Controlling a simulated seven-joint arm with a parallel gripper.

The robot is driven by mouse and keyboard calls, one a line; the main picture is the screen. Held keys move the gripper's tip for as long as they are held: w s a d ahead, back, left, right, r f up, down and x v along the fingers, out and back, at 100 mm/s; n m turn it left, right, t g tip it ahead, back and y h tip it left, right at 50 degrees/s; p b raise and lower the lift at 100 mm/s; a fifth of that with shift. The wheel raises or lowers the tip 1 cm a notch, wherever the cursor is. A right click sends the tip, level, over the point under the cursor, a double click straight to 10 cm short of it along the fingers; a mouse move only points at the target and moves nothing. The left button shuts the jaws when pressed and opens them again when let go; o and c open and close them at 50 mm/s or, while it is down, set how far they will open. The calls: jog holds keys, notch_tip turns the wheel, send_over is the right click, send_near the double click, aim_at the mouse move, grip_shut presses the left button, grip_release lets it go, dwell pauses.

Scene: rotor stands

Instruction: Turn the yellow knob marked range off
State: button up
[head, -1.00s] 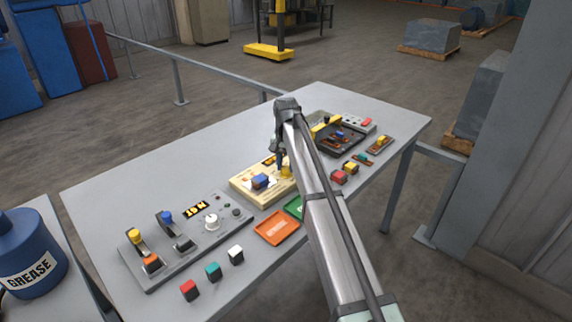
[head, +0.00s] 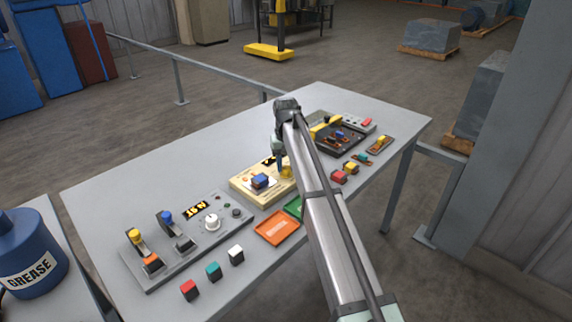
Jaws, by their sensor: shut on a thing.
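The yellow knob (head: 286,172) stands on a cream panel (head: 245,190) near the middle of the table, partly hidden by my arm. My gripper (head: 282,161) points down over this panel and is shut on the yellow knob. Its fingertips are small and partly covered by the arm, and the knob's marking is too small to read.
A grey control panel (head: 185,255) with levers and a white dial lies to the left. Several coloured blocks line the near edge. A dark tray (head: 345,146) stands at right. The table's back left is clear.

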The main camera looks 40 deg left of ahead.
aim_at(286, 167)
jog(key=n, duration=0.7)
dwell(0.7)
jog(key=o, duration=1)
jog(key=shift+o, duration=0.2)
notch_tip(286, 167, up, 14)
jog(key=shift+f, duration=0.1)
dwell(0.4)
